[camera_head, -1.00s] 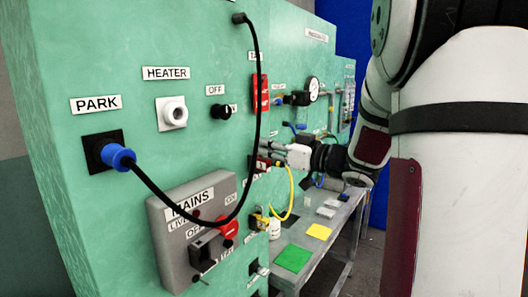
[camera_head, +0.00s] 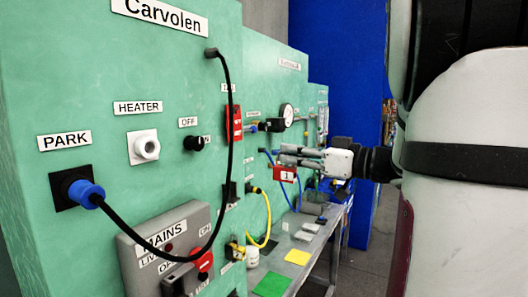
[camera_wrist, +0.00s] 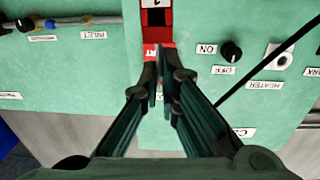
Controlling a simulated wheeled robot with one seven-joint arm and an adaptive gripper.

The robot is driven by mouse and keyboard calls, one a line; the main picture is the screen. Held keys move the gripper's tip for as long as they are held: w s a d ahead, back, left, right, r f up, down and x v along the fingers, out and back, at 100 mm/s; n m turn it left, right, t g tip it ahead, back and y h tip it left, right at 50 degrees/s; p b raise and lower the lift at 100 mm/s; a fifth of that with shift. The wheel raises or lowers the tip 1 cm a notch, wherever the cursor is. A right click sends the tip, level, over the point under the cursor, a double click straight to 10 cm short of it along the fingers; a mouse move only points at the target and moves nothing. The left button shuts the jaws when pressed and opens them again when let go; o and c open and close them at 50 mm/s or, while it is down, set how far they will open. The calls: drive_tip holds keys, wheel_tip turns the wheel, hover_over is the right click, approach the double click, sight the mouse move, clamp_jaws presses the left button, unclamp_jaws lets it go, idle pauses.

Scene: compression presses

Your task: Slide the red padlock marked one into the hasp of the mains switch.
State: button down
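In the wrist view the fingers (camera_wrist: 164,55) nearly meet. Red with a white tag marked 1 shows at that view's top edge; where padlock ends and panel begins is unclear.
A black cable with a blue plug (camera_head: 82,192) loops across the panel in front of the mains box. A red panel unit (camera_head: 233,122), a yellow hose (camera_head: 267,220) and a gauge (camera_head: 287,112) lie along the panel. A table with a green mat (camera_head: 271,284) stands below.

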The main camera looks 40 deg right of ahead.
drive_tip(key=v, duration=0.6)
drive_tip(key=shift+d, duration=0.35)
drive_tip(key=shift+w+p, duration=0.1)
drive_tip(key=shift+p, duration=0.75)
drive_tip(key=shift+p+v, duration=2.05)
drive_tip(key=shift+p, duration=0.15)
drive_tip(key=shift+w, duration=0.1)
